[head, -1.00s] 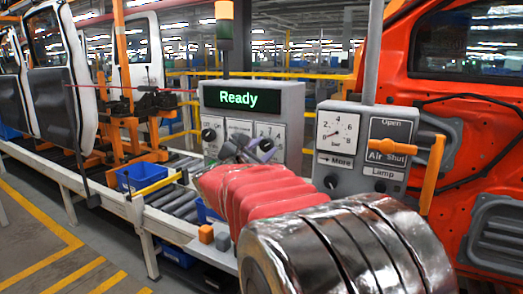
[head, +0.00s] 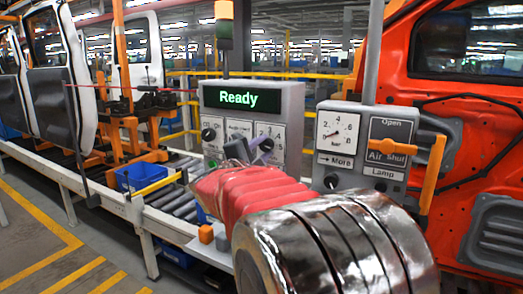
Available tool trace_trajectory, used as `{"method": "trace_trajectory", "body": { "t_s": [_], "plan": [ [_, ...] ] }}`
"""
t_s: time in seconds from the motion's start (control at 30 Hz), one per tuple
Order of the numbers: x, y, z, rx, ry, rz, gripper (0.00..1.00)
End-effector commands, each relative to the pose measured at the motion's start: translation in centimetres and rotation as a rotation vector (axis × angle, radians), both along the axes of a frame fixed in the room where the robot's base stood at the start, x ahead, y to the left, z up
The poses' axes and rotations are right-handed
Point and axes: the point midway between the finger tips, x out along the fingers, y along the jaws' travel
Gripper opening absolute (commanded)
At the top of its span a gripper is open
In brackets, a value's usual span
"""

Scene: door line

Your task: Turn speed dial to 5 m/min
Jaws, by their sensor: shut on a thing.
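The grey control box (head: 292,97) stands at the centre with a green "Ready" display (head: 240,98). Below the display are white dial plates, and the right-hand plate (head: 271,131) carries a numbered scale with 2 and 4 legible. I take it as the speed dial. My gripper (head: 251,148) is at the box's lower front and is shut on the dial's knob. Its fingers and my red-sleeved arm hide the knob and the lower scale, so the pointer's setting cannot be read. The left knob (head: 208,134) is in the clear.
A roller conveyor (head: 180,204) with a blue bin (head: 135,178) runs left.

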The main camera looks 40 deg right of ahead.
Motion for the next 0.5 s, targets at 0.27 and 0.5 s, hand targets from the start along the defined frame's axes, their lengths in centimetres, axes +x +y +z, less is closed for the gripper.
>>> {"method": "trace_trajectory", "body": {
  "t_s": [0.27, 0.5],
  "plan": [
    [-0.37, -0.35, -0.22, 0.016, -0.034, -0.013, 0.10],
    [-0.36, -0.33, -0.28, 0.017, -0.033, -0.012, 0.10]
  ]
}}
